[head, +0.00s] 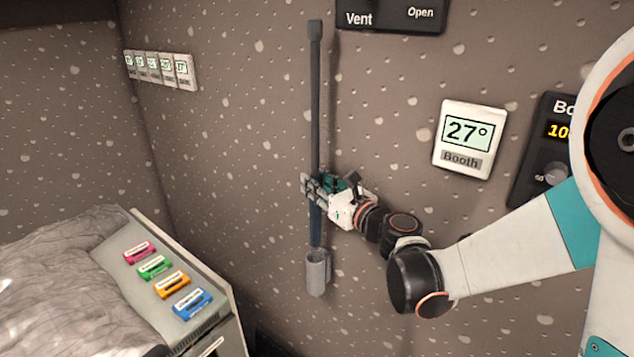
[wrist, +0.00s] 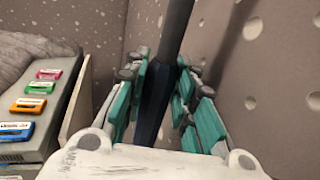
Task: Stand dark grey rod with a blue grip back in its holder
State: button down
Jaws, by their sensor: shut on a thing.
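The dark grey rod (head: 315,100) stands close to upright in front of the speckled wall in the head view. Its blue grip (head: 316,228) is at the lower end, and my gripper (head: 316,187) is shut around the rod near the top of that grip. The grey cup-shaped holder (head: 318,274) is on the wall directly below. The grip's lower end meets the holder's rim in the picture; I cannot tell whether it is inside or just in front. In the wrist view, the rod (wrist: 175,30) runs between the teal fingers (wrist: 158,95), and the holder is hidden.
A grey console (head: 135,262) with several coloured labelled blocks stands at the lower left. A Booth thermostat (head: 468,138) and a dark dial panel (head: 545,165) are on the wall to the right. A Vent panel (head: 390,14) is above, near the rod's top. Wall around the holder is clear.

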aim_at(319, 226)
jog(key=shift+f+b, duration=4.85)
jog(key=shift+f, duration=1)
jog(key=c, duration=1.2)
grip_release()
jog(key=shift+c, duration=0.2)
jog(key=v, duration=1.2)
